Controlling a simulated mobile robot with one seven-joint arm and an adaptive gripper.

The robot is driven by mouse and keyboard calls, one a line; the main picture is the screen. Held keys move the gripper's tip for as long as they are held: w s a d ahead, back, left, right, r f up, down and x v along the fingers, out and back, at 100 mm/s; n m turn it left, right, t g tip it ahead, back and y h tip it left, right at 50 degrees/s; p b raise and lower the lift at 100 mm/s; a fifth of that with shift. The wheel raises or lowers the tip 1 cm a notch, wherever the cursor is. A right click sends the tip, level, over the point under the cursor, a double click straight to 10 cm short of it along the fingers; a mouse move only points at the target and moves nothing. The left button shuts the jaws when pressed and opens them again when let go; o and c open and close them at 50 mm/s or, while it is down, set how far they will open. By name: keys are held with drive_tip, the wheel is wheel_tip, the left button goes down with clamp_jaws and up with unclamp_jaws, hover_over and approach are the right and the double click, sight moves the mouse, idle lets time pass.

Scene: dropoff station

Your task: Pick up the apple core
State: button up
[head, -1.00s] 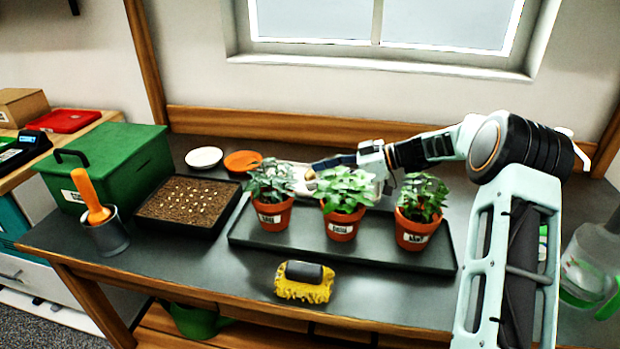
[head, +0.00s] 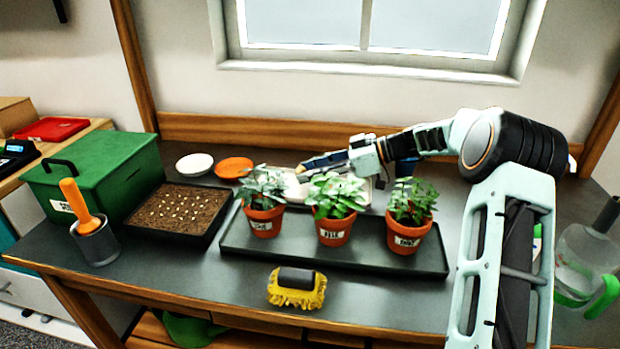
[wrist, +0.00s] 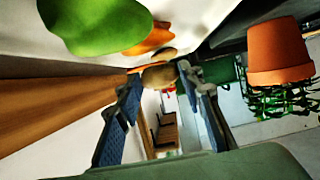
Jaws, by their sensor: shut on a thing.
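My gripper (wrist: 160,82) has its two blue-padded fingers closed on a small tan-brown piece, which looks like the apple core (wrist: 158,76), at the fingertips in the wrist view. In the head view my gripper (head: 303,168) is behind the potted plants, over a pale tray (head: 292,188). The leaves partly hide the tray, and the core is too small there to make out clearly. A green piece (wrist: 90,25) and an orange piece (wrist: 152,40) show near the core in the wrist view.
Three potted plants (head: 333,230) stand on a black tray (head: 290,250) in front of my gripper. A white saucer (head: 194,164) and an orange saucer (head: 234,168) lie to the left. A green box (head: 95,170), seed tray (head: 180,210) and yellow brush (head: 297,290) are also on the bench.

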drive_tip(key=s+d+r, duration=0.1)
drive_tip(key=r, duration=0.1)
drive_tip(key=s+d+r, duration=0.2)
drive_tip(key=r, duration=0.1)
drive_tip(key=shift+d+r+p, duration=0.3)
drive_tip(key=shift+r, duration=0.05)
drive_tip(key=s+d+r, duration=0.4)
drive_tip(key=s+d, duration=0.2)
drive_tip(key=d, duration=0.1)
drive_tip(key=shift+s+r, duration=0.15)
drive_tip(key=shift+d, duration=0.1)
